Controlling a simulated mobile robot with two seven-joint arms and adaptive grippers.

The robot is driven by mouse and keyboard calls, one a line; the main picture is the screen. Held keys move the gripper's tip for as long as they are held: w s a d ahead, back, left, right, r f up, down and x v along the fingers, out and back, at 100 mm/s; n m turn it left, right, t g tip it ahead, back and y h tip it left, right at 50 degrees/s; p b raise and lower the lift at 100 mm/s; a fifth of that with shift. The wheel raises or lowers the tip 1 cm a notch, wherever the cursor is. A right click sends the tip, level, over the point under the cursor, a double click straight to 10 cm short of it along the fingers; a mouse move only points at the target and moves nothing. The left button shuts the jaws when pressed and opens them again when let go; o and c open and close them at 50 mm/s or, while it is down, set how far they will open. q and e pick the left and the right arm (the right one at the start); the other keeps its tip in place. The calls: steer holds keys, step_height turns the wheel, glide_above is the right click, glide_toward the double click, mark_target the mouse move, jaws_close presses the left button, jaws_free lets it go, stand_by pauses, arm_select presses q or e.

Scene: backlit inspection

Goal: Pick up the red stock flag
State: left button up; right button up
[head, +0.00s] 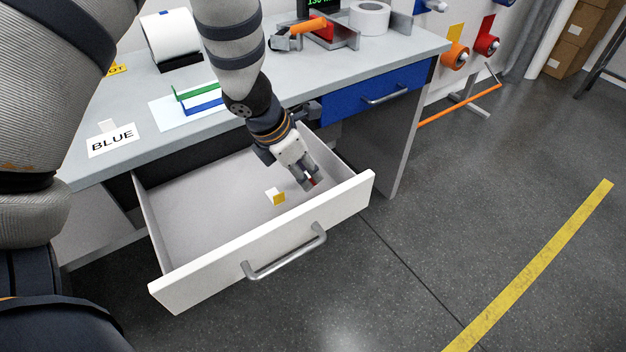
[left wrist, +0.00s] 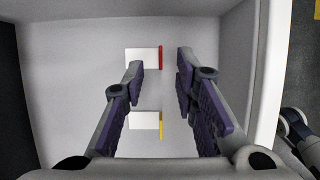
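The red stock flag (left wrist: 143,58) lies in the open drawer, a white piece with a red edge. In the left wrist view it is at the far end of my left gripper's (left wrist: 160,66) fingers, its red edge between the fingertips. The fingers are apart; I see no grip on the flag. In the head view the left gripper (head: 309,184) reaches down into the drawer's right part, and only a bit of red (head: 313,181) shows by its fingertips. How far the fingertips are above the flag I cannot tell.
A yellow-edged flag (left wrist: 145,121) lies in the same drawer, nearer the wrist; it also shows in the head view (head: 275,197). The white drawer's front (head: 200,282) and side walls surround the gripper. The desk top (head: 135,165) overhangs behind, with a BLUE card (head: 113,141).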

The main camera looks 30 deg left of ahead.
mark_target(307, 176)
arm_select(q)
steer(key=x, duration=0.3)
steer(key=shift+w+d, duration=0.1)
steer(key=shift+w, duration=0.05)
steer(key=shift+r, duration=0.1)
steer(key=shift+c, duration=0.3)
jaws_close()
